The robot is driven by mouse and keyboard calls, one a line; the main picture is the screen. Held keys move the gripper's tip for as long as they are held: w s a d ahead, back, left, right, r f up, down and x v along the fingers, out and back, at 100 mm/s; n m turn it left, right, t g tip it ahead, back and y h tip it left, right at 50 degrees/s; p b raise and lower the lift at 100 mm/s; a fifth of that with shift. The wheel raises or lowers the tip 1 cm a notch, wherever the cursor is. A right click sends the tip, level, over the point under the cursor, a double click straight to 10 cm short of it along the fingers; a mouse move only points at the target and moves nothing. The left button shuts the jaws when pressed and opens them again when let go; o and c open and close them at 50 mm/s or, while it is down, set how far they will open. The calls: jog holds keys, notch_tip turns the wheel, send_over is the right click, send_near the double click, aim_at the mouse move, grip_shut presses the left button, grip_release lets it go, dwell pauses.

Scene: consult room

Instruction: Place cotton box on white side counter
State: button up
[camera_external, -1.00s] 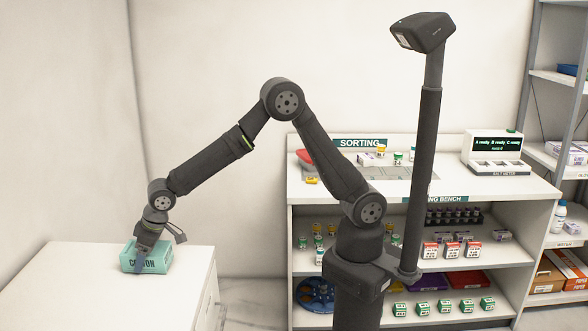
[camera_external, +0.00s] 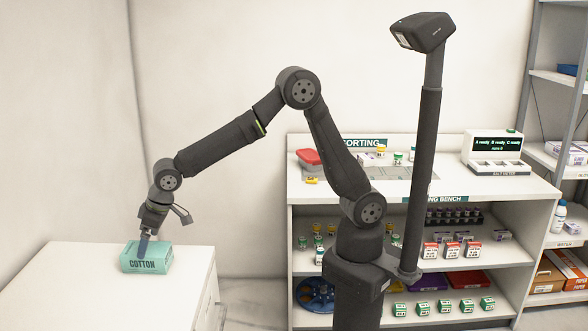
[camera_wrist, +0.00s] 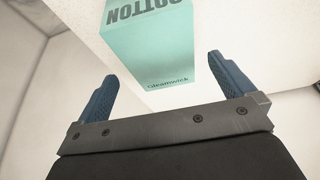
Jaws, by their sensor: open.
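The cotton box (camera_external: 150,262) is a teal box with dark COTTON lettering. It rests on the white side counter (camera_external: 185,285), near the counter's back right part. In the wrist view the box (camera_wrist: 150,50) lies ahead of the fingers, its label upside down. My gripper (camera_external: 143,243) is just above the box in the external view, with a finger overlapping the box's top edge there. In the wrist view my gripper (camera_wrist: 165,85) has its two blue fingers wide apart, with clear gaps between them and the box.
The counter's front left top is clear. A bench (camera_external: 470,192) with a sorting area, small boxes and jars stands behind my base at the right. A metal shelf rack (camera_external: 560,78) stands at the far right.

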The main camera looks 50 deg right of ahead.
jog(key=v, duration=0.6)
jog(key=shift+f, duration=0.1)
jog(key=x, duration=1.2)
jog(key=shift+f, duration=0.2)
jog(key=shift+r, duration=1.65)
